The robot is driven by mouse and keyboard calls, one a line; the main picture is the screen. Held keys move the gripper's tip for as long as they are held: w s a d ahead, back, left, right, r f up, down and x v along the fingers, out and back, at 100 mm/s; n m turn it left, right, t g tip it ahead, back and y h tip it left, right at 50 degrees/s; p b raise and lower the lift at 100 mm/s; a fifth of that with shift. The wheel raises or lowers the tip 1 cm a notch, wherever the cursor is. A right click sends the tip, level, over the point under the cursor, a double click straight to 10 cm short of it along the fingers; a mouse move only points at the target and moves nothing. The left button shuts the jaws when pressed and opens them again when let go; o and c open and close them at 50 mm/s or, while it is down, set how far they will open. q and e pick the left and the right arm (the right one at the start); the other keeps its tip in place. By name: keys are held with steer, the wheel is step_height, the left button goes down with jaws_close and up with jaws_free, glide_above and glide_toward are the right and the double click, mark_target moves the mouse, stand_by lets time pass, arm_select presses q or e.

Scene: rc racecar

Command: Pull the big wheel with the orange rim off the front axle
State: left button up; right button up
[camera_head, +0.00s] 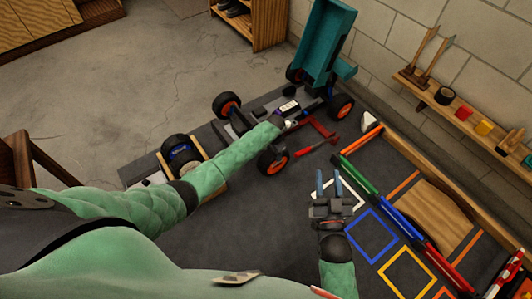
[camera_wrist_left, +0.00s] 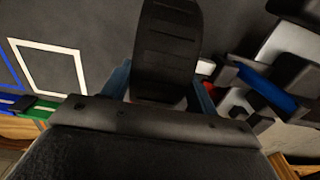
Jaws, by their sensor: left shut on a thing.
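The RC car (camera_head: 290,108) stands on the dark mat, with a teal raised body part and several black tyres with orange rims. The big wheel (camera_head: 272,160) at its near side shows its orange rim just below my left forearm. In the left wrist view, my left gripper (camera_wrist_left: 160,88) is shut on a black treaded tyre (camera_wrist_left: 167,40), with one blue finger on each side. That tyre's rim is hidden; whether it is on the axle cannot be told. My right gripper (camera_head: 329,183) has its blue fingers apart and empty, above the white outline.
Another wheel with a blue rim (camera_head: 181,154) sits on a wooden stand at left. Blue (camera_head: 378,234) and yellow (camera_head: 405,273) outlines and coloured bars (camera_head: 388,195) are at right.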

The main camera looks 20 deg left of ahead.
arm_select(q)
steer(key=shift+s+d, duration=0.2)
steer(key=shift+d, duration=0.1)
steer(key=shift+s+d+p, duration=0.2)
steer(key=shift+d+p, duration=0.1)
steer(key=shift+p, duration=0.15)
steer(key=shift+s+d, duration=0.3)
steer(key=shift+d, duration=0.05)
arm_select(e)
steer(key=s+f+g, duration=0.2)
steer(key=f, duration=0.6)
steer(key=s+f+g+h, duration=0.1)
steer(key=f+g, duration=0.2)
steer(key=f, duration=0.5)
steer(key=shift+s+f+g, duration=0.25)
steer(key=shift+s+g, duration=0.05)
steer(key=shift+s, duration=0.1)
stand_by(2.3)
arm_select(q)
steer(key=shift+p, duration=0.3)
